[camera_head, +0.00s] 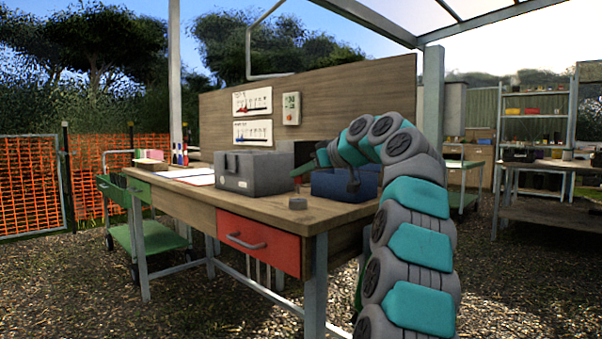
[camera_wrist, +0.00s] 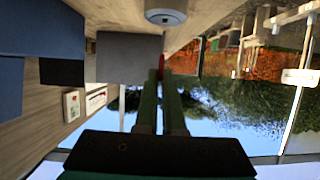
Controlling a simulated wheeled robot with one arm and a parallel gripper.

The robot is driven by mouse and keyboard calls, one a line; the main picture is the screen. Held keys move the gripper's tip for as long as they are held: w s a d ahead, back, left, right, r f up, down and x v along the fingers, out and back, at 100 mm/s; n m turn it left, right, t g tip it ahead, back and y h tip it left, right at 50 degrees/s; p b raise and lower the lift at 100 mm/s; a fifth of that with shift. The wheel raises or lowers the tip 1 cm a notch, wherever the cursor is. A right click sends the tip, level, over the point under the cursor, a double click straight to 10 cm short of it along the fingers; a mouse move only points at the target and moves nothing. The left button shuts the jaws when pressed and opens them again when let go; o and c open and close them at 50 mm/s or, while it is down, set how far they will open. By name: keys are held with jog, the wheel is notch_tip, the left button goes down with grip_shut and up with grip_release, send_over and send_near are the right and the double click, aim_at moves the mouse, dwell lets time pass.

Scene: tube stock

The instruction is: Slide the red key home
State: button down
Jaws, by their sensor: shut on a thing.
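My gripper (camera_wrist: 161,74) is shut on a small red key (camera_wrist: 162,62), of which only a thin red strip shows between the green fingertips in the wrist view. A grey box (camera_wrist: 128,58) appears just left of the fingertips there; I cannot tell whether the key touches it. In the head view my gripper (camera_head: 297,172) is at the right side of the grey box (camera_head: 250,173), which stands on the wooden bench. The key cannot be made out in the head view, and no slot for it can be made out in either view.
A blue bin (camera_head: 345,184) stands on the bench (camera_head: 265,207) right of the grey box, partly behind my arm. A wooden back panel (camera_head: 350,100) rises behind. Papers lie to the left.

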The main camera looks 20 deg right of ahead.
jog(key=shift+f, duration=0.2)
jog(key=shift+f+b, duration=0.75)
jog(key=shift+b, duration=0.1)
jog(key=shift+f, duration=0.1)
jog(key=shift+f+b, duration=0.45)
jog(key=shift+b, duration=0.1)
jog(key=c, duration=0.9)
grip_release()
jog(key=shift+c, duration=0.2)
jog(key=shift+s+r, duration=0.1)
